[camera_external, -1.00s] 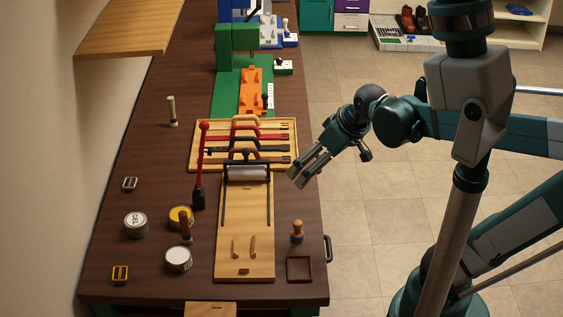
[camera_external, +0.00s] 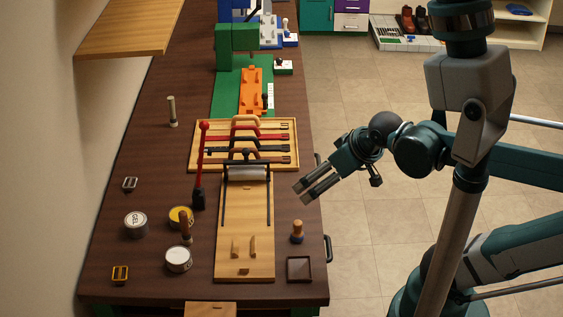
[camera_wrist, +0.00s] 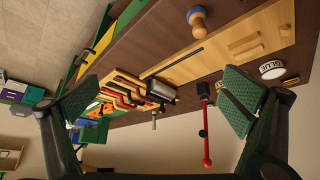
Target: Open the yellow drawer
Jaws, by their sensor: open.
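In the wrist view a yellow panel (camera_wrist: 100,42), which looks like the yellow drawer's front, shows in a green frame on the bench's side at the upper left. A dark handle (camera_wrist: 86,52) appears on or beside it. In the external view the drawer front is hidden below the tabletop; dark handles (camera_external: 328,248) stick out at the bench's right edge. My gripper (camera_external: 302,194) is open and empty, above the bench's right edge and apart from the handles. Its two padded fingers frame the wrist view.
The dark bench (camera_external: 150,215) carries a wooden strap board (camera_external: 198,155), a long board with a roller (camera_external: 258,262), a wood-handled stamp (camera_external: 297,232), a square tray (camera_external: 299,270) and several cans. Open tiled floor (camera_external: 365,235) lies to the right of the bench.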

